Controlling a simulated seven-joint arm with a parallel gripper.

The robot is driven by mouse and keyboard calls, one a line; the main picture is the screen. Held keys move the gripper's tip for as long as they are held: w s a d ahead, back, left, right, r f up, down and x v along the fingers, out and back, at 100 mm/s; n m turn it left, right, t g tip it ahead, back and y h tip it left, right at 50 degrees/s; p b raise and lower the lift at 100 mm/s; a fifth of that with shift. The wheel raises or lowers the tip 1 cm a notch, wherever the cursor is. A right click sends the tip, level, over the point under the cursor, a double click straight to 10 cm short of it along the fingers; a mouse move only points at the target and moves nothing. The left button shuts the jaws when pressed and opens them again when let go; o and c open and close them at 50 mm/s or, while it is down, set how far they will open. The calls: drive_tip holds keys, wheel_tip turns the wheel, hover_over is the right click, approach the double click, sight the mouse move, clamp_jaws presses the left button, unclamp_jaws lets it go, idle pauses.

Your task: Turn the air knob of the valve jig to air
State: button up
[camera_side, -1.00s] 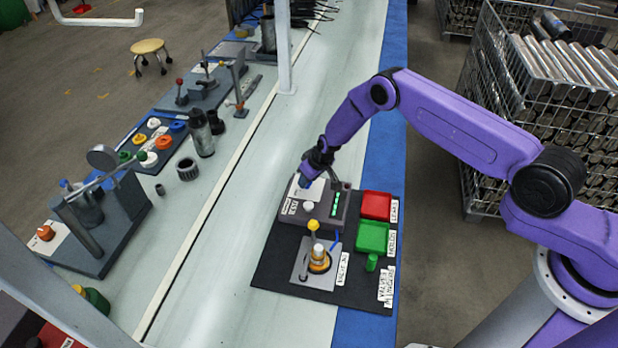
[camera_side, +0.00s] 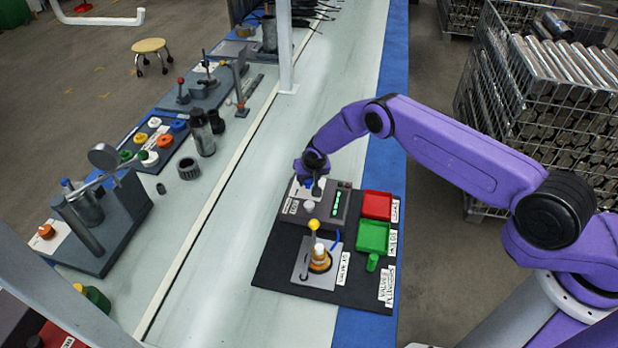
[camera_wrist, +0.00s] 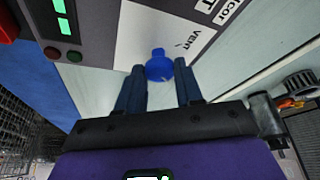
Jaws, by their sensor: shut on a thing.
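The valve jig is a dark grey box (camera_side: 341,214) on a black mat in the side view, with a white plate and a strip of green lights. In the wrist view its white plate (camera_wrist: 150,30) reads "VENT" near a blue air knob (camera_wrist: 158,65). My gripper (camera_wrist: 160,78) has its two dark blue fingers on either side of the knob, shut on it. A dark pointer mark shows near the word "VENT".
A red tray (camera_side: 376,205) and a green tray (camera_side: 373,236) lie right of the jig. The pale bench (camera_side: 225,270) to the left is clear.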

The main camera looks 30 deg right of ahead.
drive_tip(key=shift+a+m, duration=0.1)
drive_tip(key=shift+m, duration=0.6)
drive_tip(key=shift+m+h, duration=0.3)
drive_tip(key=o, duration=1)
drive_tip(key=v, duration=1.7)
drive_tip(key=shift+w+r, duration=0.1)
drive_tip(key=shift+r, duration=0.15)
